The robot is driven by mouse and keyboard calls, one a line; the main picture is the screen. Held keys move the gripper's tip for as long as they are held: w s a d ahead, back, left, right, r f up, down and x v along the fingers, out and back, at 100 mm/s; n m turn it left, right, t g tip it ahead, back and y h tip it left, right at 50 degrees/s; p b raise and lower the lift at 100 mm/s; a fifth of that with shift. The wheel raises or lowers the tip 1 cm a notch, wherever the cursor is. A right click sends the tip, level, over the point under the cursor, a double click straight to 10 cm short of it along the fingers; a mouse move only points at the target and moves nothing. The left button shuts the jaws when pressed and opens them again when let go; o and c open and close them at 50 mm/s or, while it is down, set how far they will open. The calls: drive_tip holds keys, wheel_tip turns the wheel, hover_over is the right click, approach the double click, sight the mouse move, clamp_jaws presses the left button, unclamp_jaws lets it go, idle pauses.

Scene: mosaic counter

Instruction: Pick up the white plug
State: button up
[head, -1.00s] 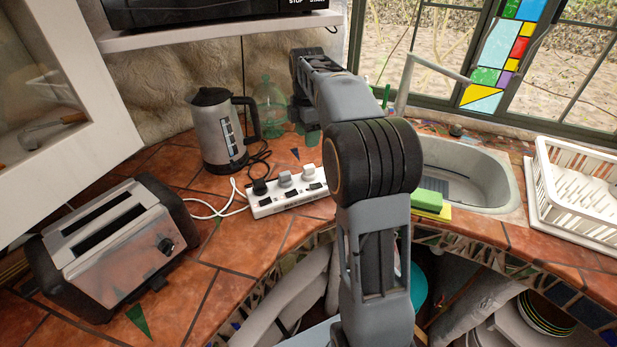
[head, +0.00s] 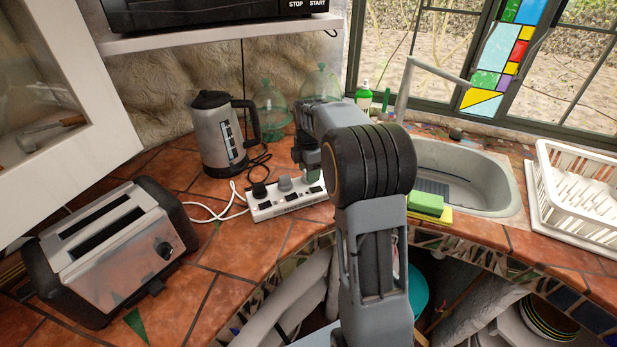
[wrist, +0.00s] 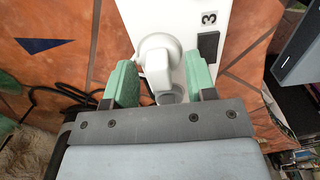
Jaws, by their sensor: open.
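The white plug (wrist: 157,62) sits in the white power strip (head: 272,210), at the end marked 3. In the wrist view it stands between the two green fingers of my gripper (wrist: 161,78). The fingers are apart, one on each side, with a small gap visible on the right. In the head view my gripper (head: 308,170) hangs over the right end of the strip and hides the white plug. The strip also shows in the wrist view (wrist: 205,15).
A black plug (head: 260,190) and a grey plug (head: 284,184) sit left of my gripper in the strip. A kettle (head: 217,135) stands behind, a toaster (head: 110,250) at left, a sponge (head: 425,202) and sink (head: 470,180) at right. Tiles before the strip are clear.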

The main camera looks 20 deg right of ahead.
drive_tip(key=shift+f, duration=0.1)
drive_tip(key=c, duration=0.6)
drive_tip(key=shift+r, duration=0.75)
drive_tip(key=s+r, duration=0.1)
drive_tip(key=r, duration=0.1)
drive_tip(key=s+r, duration=0.2)
drive_tip(key=r, duration=0.1)
drive_tip(key=s+r, duration=0.2)
drive_tip(key=shift+a+r, duration=0.3)
drive_tip(key=shift+a, duration=0.1)
clamp_jaws()
drive_tip(key=s+a+r+b, duration=0.1)
drive_tip(key=s+r, duration=0.3)
drive_tip(key=s, duration=0.5)
drive_tip(key=shift+a+b, duration=0.2)
drive_tip(key=shift+b, duration=0.1)
drive_tip(key=shift+w, duration=0.1)
